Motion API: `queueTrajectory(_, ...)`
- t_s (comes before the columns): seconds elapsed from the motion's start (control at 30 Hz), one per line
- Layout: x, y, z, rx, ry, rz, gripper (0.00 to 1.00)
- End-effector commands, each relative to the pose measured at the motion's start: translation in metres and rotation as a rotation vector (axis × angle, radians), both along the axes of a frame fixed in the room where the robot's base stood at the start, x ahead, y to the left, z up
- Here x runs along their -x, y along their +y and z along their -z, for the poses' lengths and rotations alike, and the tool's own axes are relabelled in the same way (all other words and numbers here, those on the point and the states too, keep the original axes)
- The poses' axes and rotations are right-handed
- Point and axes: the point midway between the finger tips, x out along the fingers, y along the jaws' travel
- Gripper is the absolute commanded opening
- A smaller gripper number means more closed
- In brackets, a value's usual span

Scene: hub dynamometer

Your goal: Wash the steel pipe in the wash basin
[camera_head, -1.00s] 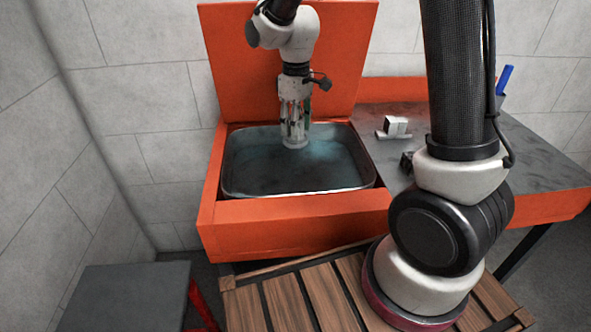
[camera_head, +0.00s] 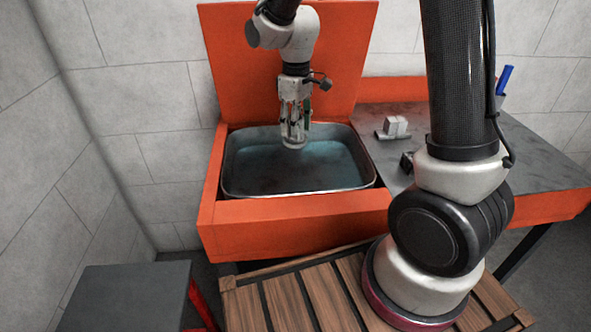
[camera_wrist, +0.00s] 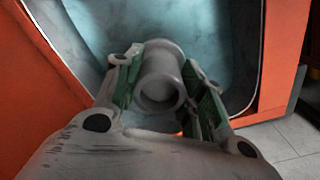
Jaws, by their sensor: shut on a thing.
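My gripper (camera_head: 294,138) points down over the wash basin (camera_head: 240,186) and is shut on the steel pipe. In the wrist view the steel pipe (camera_wrist: 162,75) is a pale grey tube with a flanged, open end, held between the green-padded fingers of my gripper (camera_wrist: 165,90). In the head view the pipe is mostly hidden between the fingers, with its lower end near the bluish water. I cannot tell whether it touches the water. The basin is a dark metal tub set in an orange frame.
An orange panel (camera_head: 340,60) stands upright behind the basin. A grey worktop (camera_head: 530,165) to the right carries a small metal block (camera_head: 396,126) and a dark part (camera_head: 407,162). A blue object (camera_head: 505,80) stands at the back right. A dark table (camera_head: 125,295) is at lower left.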

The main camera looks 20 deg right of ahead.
Motion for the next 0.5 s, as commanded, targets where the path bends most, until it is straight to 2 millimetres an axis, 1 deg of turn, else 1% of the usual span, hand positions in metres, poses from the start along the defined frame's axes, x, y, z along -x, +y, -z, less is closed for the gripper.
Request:
queueTrajectory(0.37,0.0,0.0,-0.001,0.0,-0.001,0.0,0.04)
queueTrajectory(0.5,-0.001,0.0,-0.011,-0.001,-0.002,0.0,0.04)
